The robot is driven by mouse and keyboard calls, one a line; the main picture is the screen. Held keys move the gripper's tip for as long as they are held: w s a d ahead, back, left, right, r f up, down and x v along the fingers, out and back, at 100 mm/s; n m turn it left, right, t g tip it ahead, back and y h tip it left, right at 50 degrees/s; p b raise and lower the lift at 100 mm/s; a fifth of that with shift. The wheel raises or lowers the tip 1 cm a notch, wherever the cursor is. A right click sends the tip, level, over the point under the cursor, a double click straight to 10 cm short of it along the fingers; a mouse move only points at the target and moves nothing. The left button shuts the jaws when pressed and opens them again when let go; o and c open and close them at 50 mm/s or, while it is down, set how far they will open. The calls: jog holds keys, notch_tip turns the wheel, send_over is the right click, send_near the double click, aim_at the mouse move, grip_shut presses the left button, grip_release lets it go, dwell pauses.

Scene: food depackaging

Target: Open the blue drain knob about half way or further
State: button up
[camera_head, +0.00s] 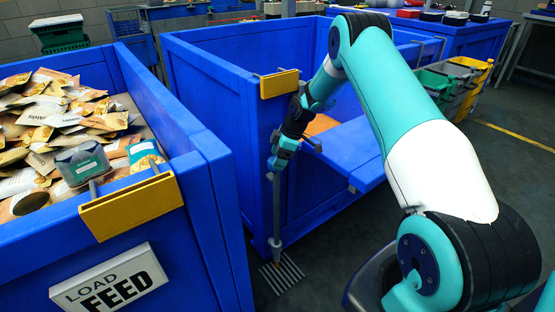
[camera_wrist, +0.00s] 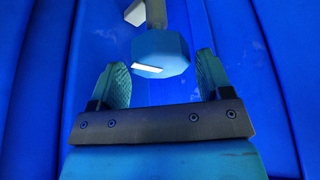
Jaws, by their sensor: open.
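The blue drain knob (camera_wrist: 160,50) is a faceted disc with a white mark, on a grey stem in the wrist view. My gripper (camera_wrist: 162,66) is open, with one teal finger on each side of the knob. Gaps show between the knob and both fingers, and I cannot tell how deep it sits between them. In the head view my gripper (camera_head: 279,158) is at the corner of the middle blue bin, above the grey drain pipe (camera_head: 277,205). The knob cannot be made out there.
The middle blue bin (camera_head: 205,85) has a yellow bracket (camera_head: 279,84) above my gripper. The left blue bin (camera_head: 215,195) holds many food packets (camera_head: 50,125). A floor grate (camera_head: 282,273) lies below the pipe. Dark floor is free at the right.

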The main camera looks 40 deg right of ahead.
jog(key=p+v, duration=0.1)
jog(key=v, duration=1.5)
jog(key=shift+s, duration=0.15)
jog(key=shift+d+r, duration=0.1)
jog(key=shift+r, duration=0.05)
